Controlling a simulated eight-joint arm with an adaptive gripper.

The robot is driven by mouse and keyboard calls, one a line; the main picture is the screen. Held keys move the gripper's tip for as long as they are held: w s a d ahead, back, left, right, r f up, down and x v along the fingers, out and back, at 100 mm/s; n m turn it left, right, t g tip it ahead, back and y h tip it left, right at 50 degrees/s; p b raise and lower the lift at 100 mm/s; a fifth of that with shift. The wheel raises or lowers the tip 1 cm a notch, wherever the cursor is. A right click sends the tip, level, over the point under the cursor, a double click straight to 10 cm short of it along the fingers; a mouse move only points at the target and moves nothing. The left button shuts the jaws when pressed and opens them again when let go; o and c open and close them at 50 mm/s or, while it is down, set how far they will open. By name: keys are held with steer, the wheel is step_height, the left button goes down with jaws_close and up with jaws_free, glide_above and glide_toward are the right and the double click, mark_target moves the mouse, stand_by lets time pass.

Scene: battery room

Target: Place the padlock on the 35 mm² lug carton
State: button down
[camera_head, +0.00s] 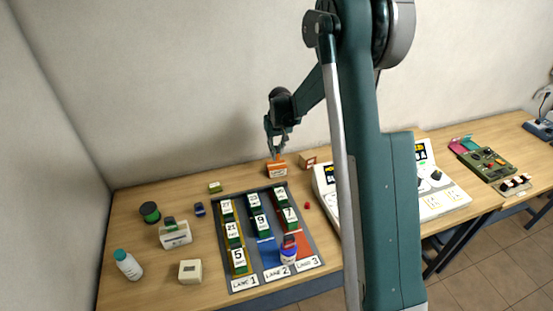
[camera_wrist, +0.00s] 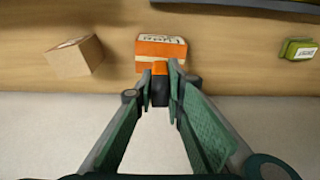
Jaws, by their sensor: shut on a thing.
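My gripper (camera_wrist: 160,84) is shut on a small orange-and-dark thing, which I take to be the padlock (camera_wrist: 160,69). In the head view my gripper (camera_head: 276,152) points down at the back of the table, directly over an orange and white carton (camera_head: 277,171). The carton also shows in the wrist view (camera_wrist: 150,49), just beyond the fingertips, with lettering too small to read surely; I take it as the lug carton. The padlock overlaps the carton's near edge in the wrist view. I cannot tell whether they touch. The fingers hide part of the padlock.
A brown box (camera_head: 307,162) stands close right of the carton. A small green box (camera_head: 215,187) lies to the left. In front is a grey lane tray (camera_head: 274,273) with several numbered blocks. A white console (camera_head: 441,198) stands at right. The wall is close behind.

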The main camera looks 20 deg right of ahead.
mark_target(277, 148)
steer(key=shift+f, duration=1.9)
steer(key=shift+f, duration=0.15)
steer(key=c, duration=2.4)
jaws_free()
steer(key=shift+o, duration=0.2)
steer(key=shift+r, duration=0.2)
steer(key=shift+s+r, duration=0.3)
steer(key=shift+r, duration=1.65)
steer(key=shift+s+r, duration=0.3)
steer(key=shift+r, duration=1.7)
steer(key=shift+s+r, duration=0.3)
steer(key=shift+r, duration=1.65)
